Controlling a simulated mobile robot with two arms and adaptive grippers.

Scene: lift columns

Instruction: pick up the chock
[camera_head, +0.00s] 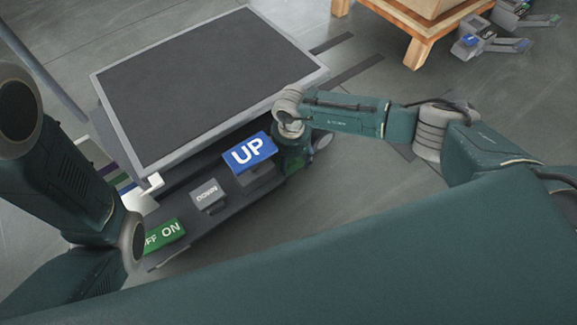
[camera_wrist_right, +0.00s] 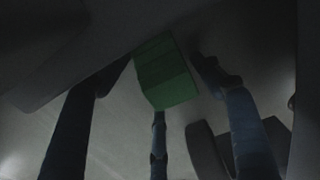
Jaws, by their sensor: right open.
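The chock appears as a green block (camera_wrist_right: 166,72) in the right wrist view, dim and at upper centre. In the head view it is hidden, with my right arm and the lift table over that spot. My right gripper (camera_wrist_right: 162,100) is open, its dark fingers spread to the left, below and right of the block. I cannot tell whether any finger touches it. In the head view the right gripper (camera_head: 296,160) points down beside the lift's near right corner, its fingers mostly hidden. My left arm comes in at the left, its gripper not showing.
The lift table (camera_head: 210,70) has a dark top with a pale rim. In front of it are a blue UP pedal (camera_head: 249,152), a grey DOWN pedal (camera_head: 208,196) and a green ON/OFF pedal (camera_head: 166,235). A wooden stand (camera_head: 417,50) is at the back right.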

